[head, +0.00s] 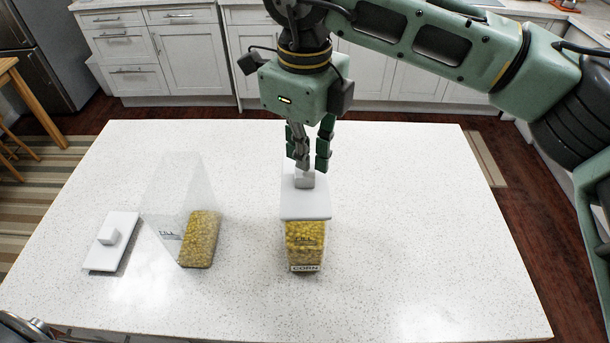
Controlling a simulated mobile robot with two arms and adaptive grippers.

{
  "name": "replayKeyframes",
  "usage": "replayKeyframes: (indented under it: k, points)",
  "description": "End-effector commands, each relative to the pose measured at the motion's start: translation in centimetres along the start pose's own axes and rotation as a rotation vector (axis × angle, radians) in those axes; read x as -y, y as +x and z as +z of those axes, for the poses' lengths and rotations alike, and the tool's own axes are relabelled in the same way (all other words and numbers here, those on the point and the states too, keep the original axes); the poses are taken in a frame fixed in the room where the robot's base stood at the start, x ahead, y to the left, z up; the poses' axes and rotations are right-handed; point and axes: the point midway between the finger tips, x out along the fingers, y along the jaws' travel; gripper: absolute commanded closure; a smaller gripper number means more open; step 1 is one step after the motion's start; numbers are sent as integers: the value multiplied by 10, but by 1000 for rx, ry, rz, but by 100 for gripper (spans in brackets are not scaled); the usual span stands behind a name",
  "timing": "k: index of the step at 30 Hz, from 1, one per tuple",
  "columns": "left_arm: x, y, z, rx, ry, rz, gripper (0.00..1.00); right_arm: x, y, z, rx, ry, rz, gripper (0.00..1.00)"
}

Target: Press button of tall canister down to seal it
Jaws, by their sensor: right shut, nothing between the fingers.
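A clear canister (305,240) filled with yellow corn stands upright near the middle of the counter, with a CORN label low on its front. A white square lid (306,207) sits on top of it, with a raised white button (305,180). My right gripper (308,164) points straight down at the button, fingers shut with nothing held. The fingertips are at or just above the button and partly hide its back; I cannot tell whether they touch it. My left gripper is not in view.
A loose white lid (111,243) with a raised button lies at the far left. The right half of the white counter (420,230) is clear. White cabinets (185,55) stand behind.

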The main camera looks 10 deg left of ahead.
Motion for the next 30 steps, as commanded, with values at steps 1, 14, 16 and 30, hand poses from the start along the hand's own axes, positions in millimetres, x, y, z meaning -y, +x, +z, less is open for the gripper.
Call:
replayKeyframes:
  k: [1,14,16,30]
  points:
    - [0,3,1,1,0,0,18,0,3,0,0,0,0,100]
    - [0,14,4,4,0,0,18,0,16,0,0,0,0,100]
    - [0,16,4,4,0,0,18,0,18,0,0,0,0,100]
    - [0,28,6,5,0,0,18,0,33,0,-1,0,1,100]
